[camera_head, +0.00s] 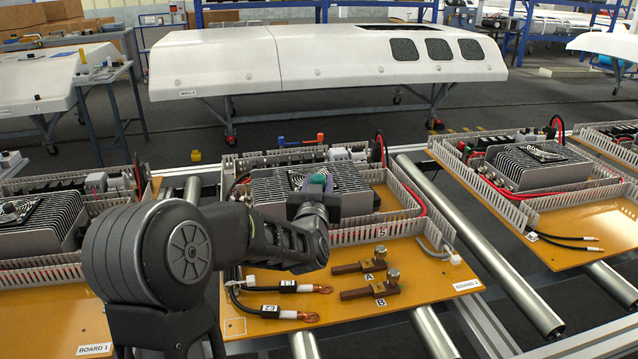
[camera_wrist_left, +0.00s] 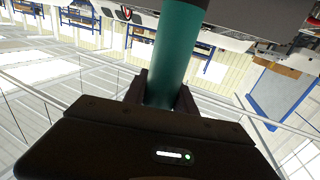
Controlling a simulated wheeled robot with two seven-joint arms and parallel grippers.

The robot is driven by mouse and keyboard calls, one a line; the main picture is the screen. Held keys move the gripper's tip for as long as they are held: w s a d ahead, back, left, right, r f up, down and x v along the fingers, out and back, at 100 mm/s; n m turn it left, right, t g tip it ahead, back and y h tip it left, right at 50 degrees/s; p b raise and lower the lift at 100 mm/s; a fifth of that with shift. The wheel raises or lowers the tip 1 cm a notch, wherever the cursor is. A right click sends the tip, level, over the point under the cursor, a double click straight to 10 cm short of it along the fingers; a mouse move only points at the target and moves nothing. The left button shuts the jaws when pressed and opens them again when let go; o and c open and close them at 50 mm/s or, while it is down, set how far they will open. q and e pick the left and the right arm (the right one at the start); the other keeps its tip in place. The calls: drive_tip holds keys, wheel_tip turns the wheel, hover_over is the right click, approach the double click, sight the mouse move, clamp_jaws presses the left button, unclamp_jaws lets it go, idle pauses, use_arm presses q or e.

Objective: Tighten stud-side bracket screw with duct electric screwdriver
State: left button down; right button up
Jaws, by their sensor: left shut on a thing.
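My left gripper (camera_head: 318,198) reaches over the middle of the BOARD 2 panel (camera_head: 255,325), above the finned unit with a fan (camera_head: 345,185). It is shut on a teal cylindrical tool body (camera_head: 317,182), which looks like the electric screwdriver. In the left wrist view the teal body (camera_wrist_left: 176,60) stands between the two fingers (camera_wrist_left: 160,92); its tip is out of view. Bracket A (camera_head: 365,264) and bracket B (camera_head: 372,290) are brown bars with metal studs at the board's front. The bracket screw cannot be made out. My right gripper is not in view.
Slotted wiring duct (camera_head: 412,195) borders the finned unit. Two black cables with copper lugs (camera_head: 318,289) lie front left of the brackets. Similar boards flank this one on metal rollers (camera_head: 480,245). A white vehicle panel (camera_head: 330,60) stands behind on a frame.

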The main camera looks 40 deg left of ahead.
use_arm(q)
drive_tip(key=shift+b, duration=0.35)
idle(0.9)
drive_tip(key=shift+f+b, duration=0.8)
drive_tip(key=shift+f, duration=0.1)
idle(1.1)
drive_tip(key=shift+f+b, duration=0.1)
drive_tip(key=shift+b, duration=0.3)
idle(0.7)
idle(0.3)
wheel_tip(320, 180, up, 6)
drive_tip(key=p, duration=0.4)
drive_tip(key=shift+p, duration=0.35)
idle(0.3)
